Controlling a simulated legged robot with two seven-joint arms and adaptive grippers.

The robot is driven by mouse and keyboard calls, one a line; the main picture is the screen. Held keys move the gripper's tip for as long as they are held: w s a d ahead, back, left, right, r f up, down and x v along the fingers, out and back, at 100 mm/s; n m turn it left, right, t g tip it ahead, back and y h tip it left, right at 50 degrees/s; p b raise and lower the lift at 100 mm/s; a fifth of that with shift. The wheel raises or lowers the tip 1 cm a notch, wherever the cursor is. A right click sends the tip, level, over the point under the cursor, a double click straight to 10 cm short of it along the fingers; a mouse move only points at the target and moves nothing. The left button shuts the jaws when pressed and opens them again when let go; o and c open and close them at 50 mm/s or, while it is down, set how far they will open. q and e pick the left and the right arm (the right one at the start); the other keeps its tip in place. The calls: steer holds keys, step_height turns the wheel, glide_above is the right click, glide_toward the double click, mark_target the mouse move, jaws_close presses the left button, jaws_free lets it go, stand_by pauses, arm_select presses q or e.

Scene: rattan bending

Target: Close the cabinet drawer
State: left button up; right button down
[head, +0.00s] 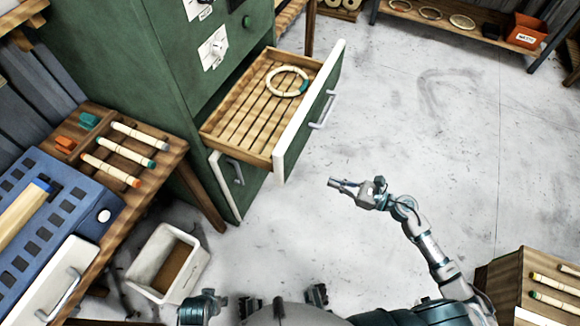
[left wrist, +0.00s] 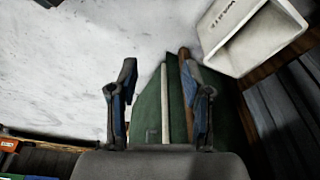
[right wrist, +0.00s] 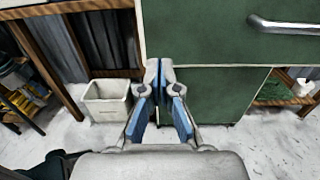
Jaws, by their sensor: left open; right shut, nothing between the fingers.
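The green cabinet (head: 110,60) stands at the upper left of the head view. Its drawer (head: 240,118) is pulled out, with a slatted wooden floor and a pale ring (head: 274,72) with a teal band lying in it. The green drawer front has a white rim and a pale handle (head: 323,110). My right gripper (head: 335,184) is shut and empty, out in front of the drawer front and apart from it. In the right wrist view its fingertips (right wrist: 160,66) overlap the drawer front's lower edge, left of the handle (right wrist: 288,25). My left gripper (left wrist: 158,75) is open and empty, with the green cabinet beyond it.
A white bin (head: 145,259) stands on the floor below the cabinet. A bench at left holds rattan sticks (head: 125,163) and a blue machine (head: 50,215). A wooden crate (head: 515,290) stands at lower right. An orange box (head: 525,31) sits on the far shelf. The middle floor is clear.

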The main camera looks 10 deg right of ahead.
mark_target(289, 164)
steer(key=p+x, duration=0.1)
steer(key=x, duration=1)
steer(key=shift+w+a, duration=0.15)
steer(key=shift+w, duration=0.3)
arm_select(q)
steer(key=shift+s+p+x, duration=0.1)
steer(key=shift+p+x, duration=0.05)
steer(key=shift+x, duration=1.05)
steer(key=shift+s+p+x, duration=0.15)
steer(key=shift+x, duration=1)
arm_select(e)
steer(key=shift+w+a, duration=0.3)
steer(key=shift+a, duration=0.3)
arm_select(q)
steer(key=shift+d, duration=0.25)
arm_select(e)
steer(key=shift+d, duration=0.1)
